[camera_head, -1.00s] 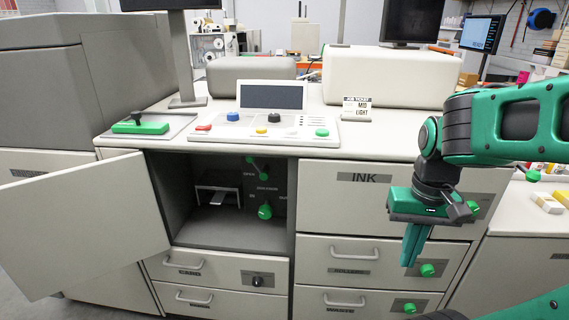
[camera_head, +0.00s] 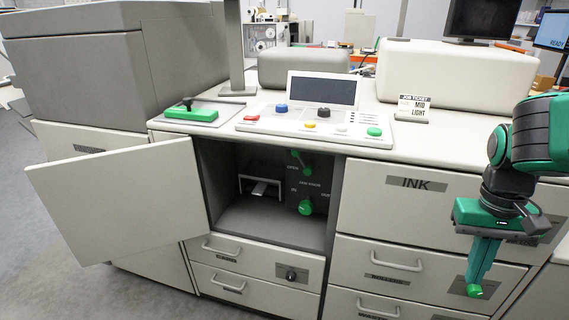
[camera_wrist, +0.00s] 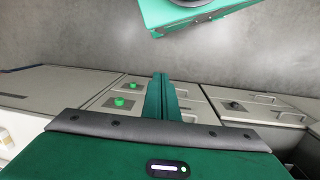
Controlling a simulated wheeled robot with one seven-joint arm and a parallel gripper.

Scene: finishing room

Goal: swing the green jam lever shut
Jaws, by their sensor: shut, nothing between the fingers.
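The green jam lever (camera_head: 301,162) is a small lever with a green end and a dark arm. It sits on the dark inner panel of an open compartment (camera_head: 270,228), below the control console, beside a small "OPEN" label. A round green knob (camera_head: 306,207) is below it on the same panel. My gripper (camera_head: 478,284) is at the right, in front of the drawer column, pointing down. Its green fingers are together and empty, well apart from the lever. The fingers also show in the wrist view (camera_wrist: 160,98), where the lever cannot be made out.
A cream door (camera_head: 120,200) stands swung open left of the compartment. The INK drawer front (camera_head: 395,215) and several handled drawers lie between the compartment and my gripper. The console (camera_head: 315,122) is on the worktop above. Grey floor (camera_head: 50,270) is clear at the lower left.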

